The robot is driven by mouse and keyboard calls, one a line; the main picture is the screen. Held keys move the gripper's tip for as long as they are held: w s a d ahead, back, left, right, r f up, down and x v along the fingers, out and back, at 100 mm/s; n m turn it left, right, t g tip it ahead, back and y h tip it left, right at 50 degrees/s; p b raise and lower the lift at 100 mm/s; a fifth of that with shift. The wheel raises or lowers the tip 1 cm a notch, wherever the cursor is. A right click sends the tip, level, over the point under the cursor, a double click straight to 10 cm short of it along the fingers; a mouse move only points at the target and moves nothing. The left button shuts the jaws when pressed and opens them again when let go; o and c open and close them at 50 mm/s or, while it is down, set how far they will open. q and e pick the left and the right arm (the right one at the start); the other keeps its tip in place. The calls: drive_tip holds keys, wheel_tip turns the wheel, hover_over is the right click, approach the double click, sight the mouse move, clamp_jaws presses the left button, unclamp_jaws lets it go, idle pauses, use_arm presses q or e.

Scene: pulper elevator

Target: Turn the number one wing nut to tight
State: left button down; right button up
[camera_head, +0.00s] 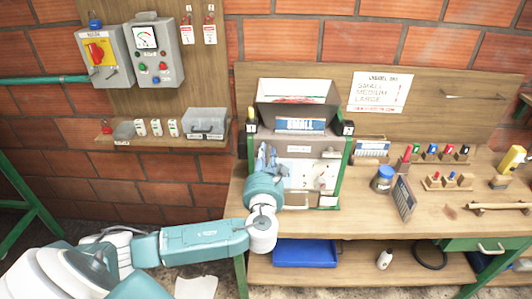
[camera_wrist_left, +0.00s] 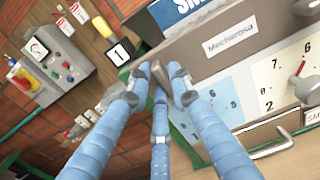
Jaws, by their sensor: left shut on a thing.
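The pulper (camera_head: 312,170) stands on the bench with a green frame and a light front panel. A black block marked 1 (camera_wrist_left: 118,52) sits at its upper left corner. My left gripper (camera_head: 266,158) is at the left of the pulper's front, below that block. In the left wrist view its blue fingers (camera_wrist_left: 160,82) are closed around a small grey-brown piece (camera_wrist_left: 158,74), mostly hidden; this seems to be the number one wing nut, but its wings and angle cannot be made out. My right gripper is out of view.
A numbered dial with a grey lever (camera_wrist_left: 303,85) is on the panel right of my fingers. A drawer handle (camera_wrist_left: 271,148) sits below it. A blue-lidded jar (camera_head: 382,178) and a small sign (camera_head: 403,198) stand right of the pulper. Control boxes (camera_head: 154,52) hang on the wall.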

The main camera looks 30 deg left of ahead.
use_arm(q)
drive_tip(key=shift+s+f, duration=0.1)
drive_tip(key=shift+f, duration=0.1)
drive_tip(key=c, duration=1.5)
unclamp_jaws()
drive_tip(key=shift+c, duration=0.2)
drive_tip(key=shift+o, duration=0.3)
drive_tip(key=shift+r, duration=0.1)
drive_tip(key=v, duration=1.2)
drive_tip(key=shift+a, duration=0.1)
